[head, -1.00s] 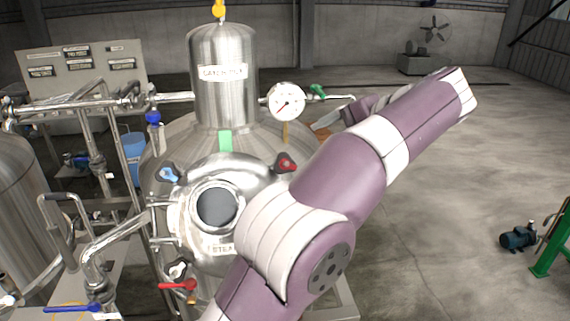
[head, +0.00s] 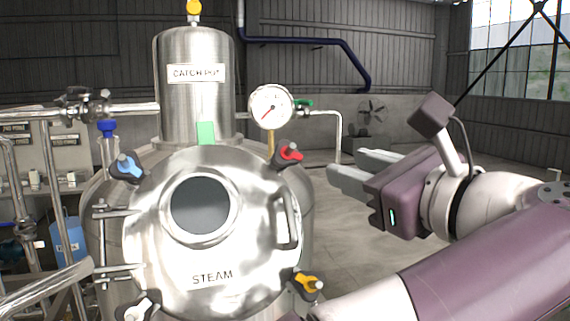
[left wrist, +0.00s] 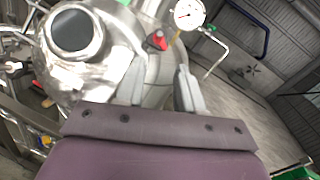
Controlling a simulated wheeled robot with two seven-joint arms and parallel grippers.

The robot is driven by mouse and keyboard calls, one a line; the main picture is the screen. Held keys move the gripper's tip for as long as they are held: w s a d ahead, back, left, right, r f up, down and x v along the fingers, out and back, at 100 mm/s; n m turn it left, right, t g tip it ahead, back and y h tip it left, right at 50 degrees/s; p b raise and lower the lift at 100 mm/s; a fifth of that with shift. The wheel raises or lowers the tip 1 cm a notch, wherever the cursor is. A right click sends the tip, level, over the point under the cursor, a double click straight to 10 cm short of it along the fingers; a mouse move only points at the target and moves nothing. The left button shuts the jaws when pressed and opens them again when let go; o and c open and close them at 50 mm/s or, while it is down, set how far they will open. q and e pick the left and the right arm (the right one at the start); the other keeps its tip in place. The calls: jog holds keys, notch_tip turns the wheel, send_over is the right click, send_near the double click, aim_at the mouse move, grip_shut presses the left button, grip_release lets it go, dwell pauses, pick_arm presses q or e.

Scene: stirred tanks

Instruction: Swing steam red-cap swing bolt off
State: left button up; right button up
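The red-cap swing bolt (head: 289,153) sits at the upper right rim of the round steel lid marked STEAM (head: 212,255). It also shows in the left wrist view (left wrist: 157,40), just beyond the fingers. My left gripper (head: 346,163) is to the right of the red cap, with its grey fingers pointing left towards it and apart from it. In the left wrist view the fingers (left wrist: 162,65) are spread with nothing between them. My right gripper is in neither view.
The lid also carries a blue-cap bolt (head: 127,166), a yellow-cap bolt (head: 307,285), a white-cap bolt (head: 137,307) and a handle (head: 288,219). A pressure gauge (head: 271,106) and the catch pot (head: 194,100) stand above. Open floor lies to the right.

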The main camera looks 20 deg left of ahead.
aim_at(294, 150)
pick_arm(q)
jog(key=p+x, duration=0.3)
jog(key=x, duration=0.8)
jog(key=shift+s+a+p, duration=0.15)
jog(key=shift+s+p, duration=0.05)
jog(key=shift+p, duration=0.1)
jog(key=shift+x, duration=0.95)
jog(key=shift+f, duration=0.1)
grip_shut()
